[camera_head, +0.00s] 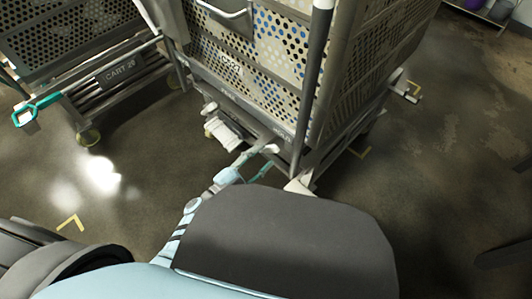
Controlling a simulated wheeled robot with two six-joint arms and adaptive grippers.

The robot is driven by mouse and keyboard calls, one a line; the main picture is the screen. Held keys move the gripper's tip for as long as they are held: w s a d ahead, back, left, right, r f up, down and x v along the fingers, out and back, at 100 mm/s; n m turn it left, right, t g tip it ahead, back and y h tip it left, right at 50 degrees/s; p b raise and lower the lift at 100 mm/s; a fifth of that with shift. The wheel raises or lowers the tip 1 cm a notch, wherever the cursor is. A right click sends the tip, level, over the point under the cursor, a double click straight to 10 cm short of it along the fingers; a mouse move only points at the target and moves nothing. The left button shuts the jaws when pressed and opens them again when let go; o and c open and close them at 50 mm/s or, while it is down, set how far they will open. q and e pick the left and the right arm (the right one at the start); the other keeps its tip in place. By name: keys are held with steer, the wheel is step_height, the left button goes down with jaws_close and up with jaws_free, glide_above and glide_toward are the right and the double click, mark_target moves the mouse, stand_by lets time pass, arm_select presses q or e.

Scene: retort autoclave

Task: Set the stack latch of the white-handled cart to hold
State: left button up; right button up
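The cart with the white handle (222,128) is a perforated metal basket cart (262,48) at upper centre. The white handle sits low on its front left. Small lettering runs along the lower front rail, too small to read surely. I cannot make out the stack latch or its setting. My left gripper (264,162) is at the cart's lower front edge, right of and below the white handle. It is small and overlaps the cart's frame, so I cannot tell whether it is open or touching anything. My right gripper is not in view.
A second cart marked CART 28 (121,71) stands on the left, with a teal handle (32,110) low at its front. Yellow corner marks (70,222) are on the dark floor. The floor on the right is mostly clear. A shelf edge shows at upper right.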

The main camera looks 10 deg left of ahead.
arm_select(q)
steer(key=v, duration=0.9)
steer(key=shift+s, duration=0.2)
steer(key=shift+a, duration=0.1)
